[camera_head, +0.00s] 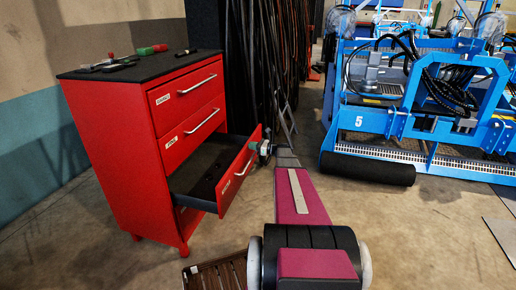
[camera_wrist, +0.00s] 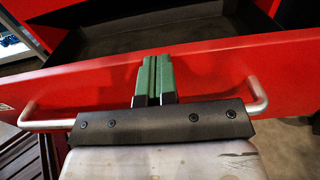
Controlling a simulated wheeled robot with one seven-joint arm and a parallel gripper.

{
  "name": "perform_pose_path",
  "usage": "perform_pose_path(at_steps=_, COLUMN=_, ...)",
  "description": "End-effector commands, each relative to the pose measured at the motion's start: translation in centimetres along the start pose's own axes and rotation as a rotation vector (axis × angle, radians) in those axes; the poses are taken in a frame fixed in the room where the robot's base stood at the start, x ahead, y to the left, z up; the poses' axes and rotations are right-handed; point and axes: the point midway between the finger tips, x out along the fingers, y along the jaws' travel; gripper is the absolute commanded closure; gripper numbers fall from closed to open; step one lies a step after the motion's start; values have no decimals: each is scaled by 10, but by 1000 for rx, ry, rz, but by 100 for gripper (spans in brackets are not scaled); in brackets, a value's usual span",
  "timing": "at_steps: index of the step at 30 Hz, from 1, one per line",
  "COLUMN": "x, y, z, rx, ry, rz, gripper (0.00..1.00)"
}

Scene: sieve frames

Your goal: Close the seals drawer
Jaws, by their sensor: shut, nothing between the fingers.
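A red drawer cabinet (camera_head: 115,135) stands at the left with a black top. Its third drawer (camera_head: 239,178) is pulled out, showing a dark interior; the label on its front is too small to read. The two drawers above it look shut. My gripper (camera_head: 255,146) is at the far end of the open drawer's front, near its top edge. In the wrist view my gripper's green fingers (camera_wrist: 154,80) are together and empty, pointing at the red drawer front (camera_wrist: 215,62). The metal handle (camera_wrist: 258,92) spans either side of them. Whether the fingertips touch the front is unclear.
Tools (camera_head: 108,65) and a green-handled item (camera_head: 145,51) lie on the cabinet top. A brown slatted piece (camera_head: 217,274) lies on the floor below. Dark hanging strips (camera_head: 245,65) are behind the cabinet.

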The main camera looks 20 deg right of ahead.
Motion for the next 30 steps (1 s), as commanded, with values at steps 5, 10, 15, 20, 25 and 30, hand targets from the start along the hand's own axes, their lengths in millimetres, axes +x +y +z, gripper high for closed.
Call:
perform_pose_path(at_steps=5, x=49, y=-1, z=-1, rx=0, ry=0, rz=4, gripper=100)
perform_pose_path(at_steps=10, x=96, y=-1, z=-1, rx=0, ry=0, rz=4, gripper=100)
perform_pose_path(at_steps=15, x=138, y=-1, z=0, rx=-1, ry=0, rz=3, gripper=100)
perform_pose_path(at_steps=20, x=169, y=-1, z=0, rx=-1, ry=0, rz=2, gripper=100)
perform_pose_path(at_steps=25, x=192, y=-1, z=0, rx=0, ry=-1, rz=1, gripper=100)
perform_pose_path(at_steps=30, x=203, y=-1, z=0, rx=0, ry=0, rz=0, gripper=100)
